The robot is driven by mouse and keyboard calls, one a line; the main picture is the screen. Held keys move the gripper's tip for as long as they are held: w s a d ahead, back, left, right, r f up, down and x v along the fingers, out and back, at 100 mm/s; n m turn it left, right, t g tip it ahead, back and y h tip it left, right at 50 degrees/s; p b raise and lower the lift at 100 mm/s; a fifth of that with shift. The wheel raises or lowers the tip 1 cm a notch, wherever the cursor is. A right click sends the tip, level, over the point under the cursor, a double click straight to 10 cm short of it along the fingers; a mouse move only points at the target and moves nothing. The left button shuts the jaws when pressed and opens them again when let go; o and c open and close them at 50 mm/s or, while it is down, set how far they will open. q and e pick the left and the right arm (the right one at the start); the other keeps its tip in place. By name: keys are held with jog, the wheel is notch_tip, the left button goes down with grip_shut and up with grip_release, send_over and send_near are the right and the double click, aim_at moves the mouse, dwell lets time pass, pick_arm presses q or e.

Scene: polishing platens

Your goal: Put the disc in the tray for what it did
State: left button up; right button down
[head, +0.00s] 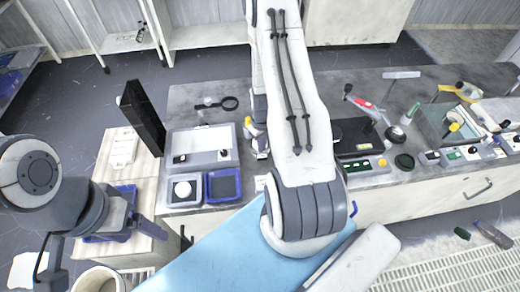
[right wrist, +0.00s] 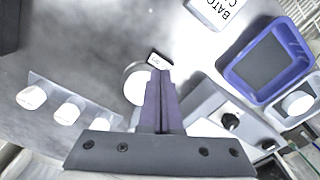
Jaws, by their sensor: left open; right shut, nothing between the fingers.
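In the right wrist view a round white disc (right wrist: 136,88) lies on the grey worktop, partly covered by my shut right gripper (right wrist: 160,75); contact cannot be told. A small marked label (right wrist: 158,61) is beside it. My arm hides this spot in the head view. A blue tray with a dark floor (head: 208,198) is empty; it also shows in the right wrist view (right wrist: 238,82). My left gripper (head: 98,248) is open at the lower left, away from the trays.
A grey panel with black knobs (head: 203,139) stands behind the trays. White cylinders on a plate (right wrist: 66,113) and a printed card (right wrist: 217,10) are near the disc. A black upright panel (head: 143,115) and magnifier (head: 230,103) are left. Instruments crowd the right side.

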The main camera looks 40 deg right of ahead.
aim_at(262, 156)
jog(key=shift+f+b, duration=1.4)
jog(key=shift+f, duration=0.45)
jog(key=shift+r, duration=0.15)
jog(key=shift+r+p, duration=2.5)
jog(key=shift+r, duration=0.5)
jog(key=shift+f, duration=0.1)
